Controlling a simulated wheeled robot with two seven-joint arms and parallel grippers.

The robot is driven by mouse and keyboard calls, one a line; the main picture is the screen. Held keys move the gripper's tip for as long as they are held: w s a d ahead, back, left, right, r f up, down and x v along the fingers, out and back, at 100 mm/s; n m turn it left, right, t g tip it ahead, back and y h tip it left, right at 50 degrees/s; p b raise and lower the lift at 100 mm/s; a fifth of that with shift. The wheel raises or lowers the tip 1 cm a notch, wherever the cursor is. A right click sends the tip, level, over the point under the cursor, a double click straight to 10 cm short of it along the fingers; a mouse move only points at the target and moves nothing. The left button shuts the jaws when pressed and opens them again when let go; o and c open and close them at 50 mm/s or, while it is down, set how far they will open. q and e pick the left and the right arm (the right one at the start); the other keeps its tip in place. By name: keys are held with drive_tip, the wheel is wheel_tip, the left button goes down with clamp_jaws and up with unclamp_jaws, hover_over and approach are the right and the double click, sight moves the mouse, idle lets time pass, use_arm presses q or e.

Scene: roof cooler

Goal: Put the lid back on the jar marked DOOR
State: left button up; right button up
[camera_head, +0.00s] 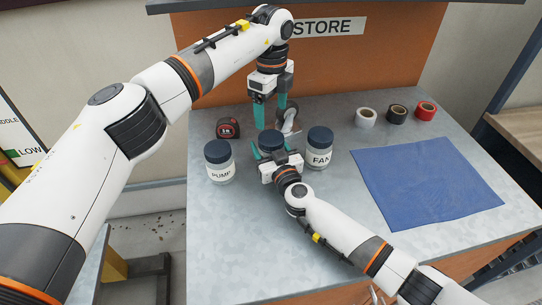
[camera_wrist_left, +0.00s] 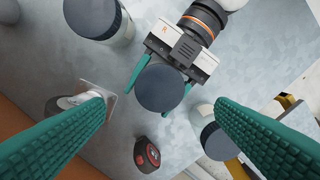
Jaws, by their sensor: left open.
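Three glass jars with dark lids stand on the grey worktop. The left one is marked PUMP (camera_head: 221,174) and the right one FAN (camera_head: 318,158). The middle jar's label is hidden; its dark lid (camera_head: 271,140) shows on top, and also in the left wrist view (camera_wrist_left: 160,88). I cannot tell how firmly the lid sits. My right gripper (camera_head: 272,152) has a finger on each side of this middle jar, apparently closed on it. My left gripper (camera_head: 271,114) is open and empty above and behind the middle jar, pointing down, its fingers apart in the wrist view.
A tape measure (camera_head: 228,128) lies behind PUMP. A caster-like grey-and-white part (camera_head: 289,121) lies behind the middle jar. Tape rolls (camera_head: 397,113) stand at the back right. A blue cloth (camera_head: 427,182) covers the right side. The front left of the worktop is clear.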

sight(271, 137)
use_arm(q)
drive_tip(key=shift+f, duration=4.05)
